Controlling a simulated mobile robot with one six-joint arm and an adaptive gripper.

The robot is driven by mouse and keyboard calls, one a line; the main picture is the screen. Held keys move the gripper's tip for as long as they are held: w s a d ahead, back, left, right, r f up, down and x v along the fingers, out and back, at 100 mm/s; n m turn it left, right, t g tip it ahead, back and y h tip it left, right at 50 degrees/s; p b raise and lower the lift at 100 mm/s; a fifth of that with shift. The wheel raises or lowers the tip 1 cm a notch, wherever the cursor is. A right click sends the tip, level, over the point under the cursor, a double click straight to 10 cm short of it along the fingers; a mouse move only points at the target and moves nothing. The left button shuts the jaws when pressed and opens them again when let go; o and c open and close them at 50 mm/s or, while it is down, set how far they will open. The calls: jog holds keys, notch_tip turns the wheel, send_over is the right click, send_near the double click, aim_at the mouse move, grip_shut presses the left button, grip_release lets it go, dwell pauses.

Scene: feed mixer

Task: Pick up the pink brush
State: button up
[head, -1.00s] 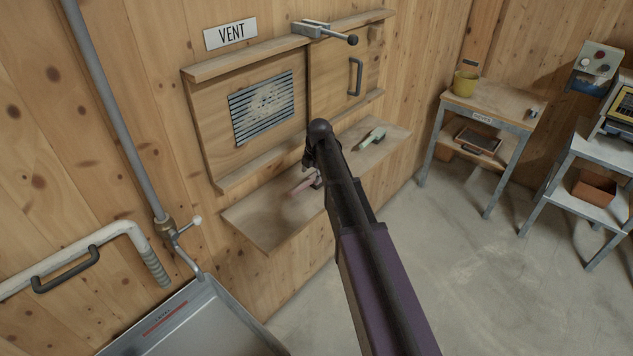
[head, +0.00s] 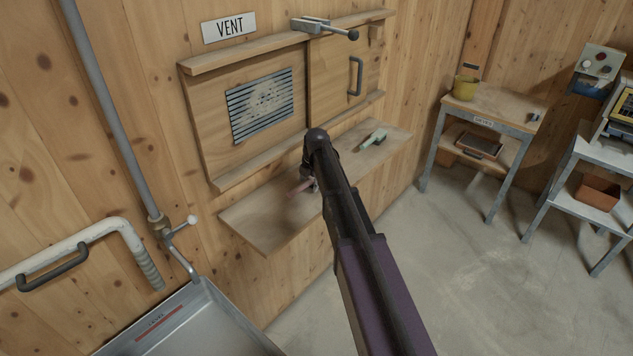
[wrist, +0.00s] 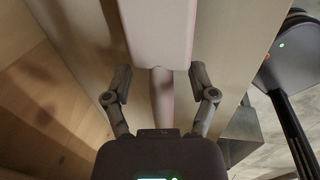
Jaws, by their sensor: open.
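The pink brush (wrist: 157,35) fills the upper middle of the wrist view, its wide pale block at the top and its narrower handle (wrist: 162,95) running down toward my palm. In the head view the pink brush (head: 300,187) lies on the wooden shelf (head: 258,222), partly hidden by my arm. My gripper (wrist: 160,78) is open, with one finger on each side of the handle and visible gaps between. In the head view my gripper (head: 310,182) is low over the shelf and mostly hidden behind my arm.
A green brush (head: 373,138) lies farther right on the same shelf. The vent panel (head: 262,105) stands on the wall behind. A metal trough (head: 190,325) is at the lower left. A small table (head: 500,100) with a yellow cup (head: 465,87) stands at right.

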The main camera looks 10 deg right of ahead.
aim_at(309, 180)
grip_shut()
dwell(0.3)
jog(key=shift+r, duration=0.2)
notch_tip(309, 180, up, 2)
jog(key=p, duration=0.2)
jog(key=shift+p, duration=0.3)
jog(key=shift+r+p, duration=0.85)
jog(key=shift+r, duration=0.05)
jog(key=s+d, duration=0.1)
jog(key=s, duration=1.5)
jog(key=shift+r+p, duration=0.35)
jog(key=shift+r, duration=0.05)
